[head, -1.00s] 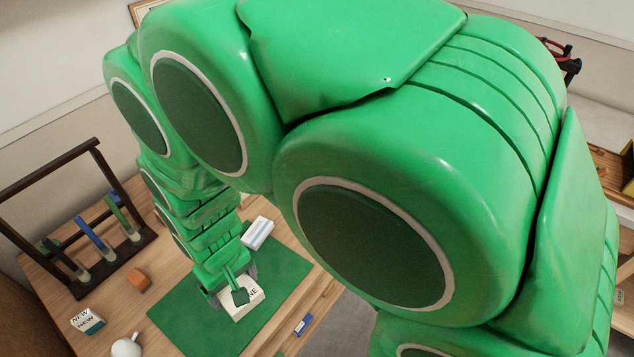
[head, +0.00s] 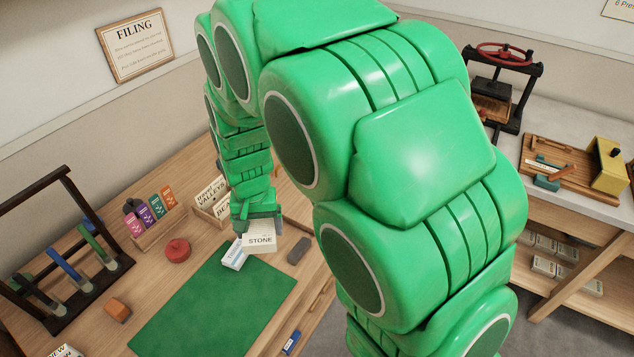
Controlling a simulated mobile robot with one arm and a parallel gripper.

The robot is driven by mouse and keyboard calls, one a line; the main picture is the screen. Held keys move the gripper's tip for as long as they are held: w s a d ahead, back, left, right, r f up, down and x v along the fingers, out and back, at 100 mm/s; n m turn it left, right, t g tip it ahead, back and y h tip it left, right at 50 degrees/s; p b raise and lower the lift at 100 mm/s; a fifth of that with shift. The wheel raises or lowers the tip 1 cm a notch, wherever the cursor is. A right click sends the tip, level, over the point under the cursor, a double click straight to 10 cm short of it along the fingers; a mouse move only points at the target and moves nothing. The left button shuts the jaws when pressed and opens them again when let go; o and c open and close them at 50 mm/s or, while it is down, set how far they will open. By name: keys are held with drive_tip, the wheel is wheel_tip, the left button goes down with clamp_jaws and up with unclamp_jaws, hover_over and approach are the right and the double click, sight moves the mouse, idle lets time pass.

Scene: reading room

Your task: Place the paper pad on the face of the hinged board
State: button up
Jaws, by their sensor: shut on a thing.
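My gripper (head: 259,222) points down over the back of the wooden table and is shut on a cream block (head: 261,242) marked "STONE". The block overlaps a small white and blue box (head: 234,257) in view; I cannot tell whether they touch. The block's top is partly hidden by my gripper. I cannot tell for sure whether this block is the paper pad. No hinged board is clearly recognisable. A flat wooden board (head: 602,195) with small pieces on it lies on the bench at right.
A press (head: 505,85) stands on the right bench.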

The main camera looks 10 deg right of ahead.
drive_tip(key=w+d+r+m, duration=0.1)
drive_tip(key=w+d+m, duration=0.35)
drive_tip(key=d, duration=0.35)
drive_tip(key=w+d+m, duration=0.3)
drive_tip(key=w+d, duration=0.2)
drive_tip(key=d, duration=0.4)
drive_tip(key=w+f, duration=0.2)
drive_tip(key=w, duration=0.2)
drive_tip(key=w+f, duration=0.3)
drive_tip(key=w, duration=0.2)
drive_tip(key=w+f, duration=0.3)
drive_tip(key=w, duration=0.1)
drive_tip(key=shift+w+d+f, duration=0.15)
drive_tip(key=shift+d+f, duration=0.05)
drive_tip(key=shift+w+f, duration=0.35)
drive_tip(key=shift+f, duration=1.8)
drive_tip(key=shift+f, duration=0.1)
drive_tip(key=o, duration=0.9)
drive_tip(key=shift+o, duration=0.2)
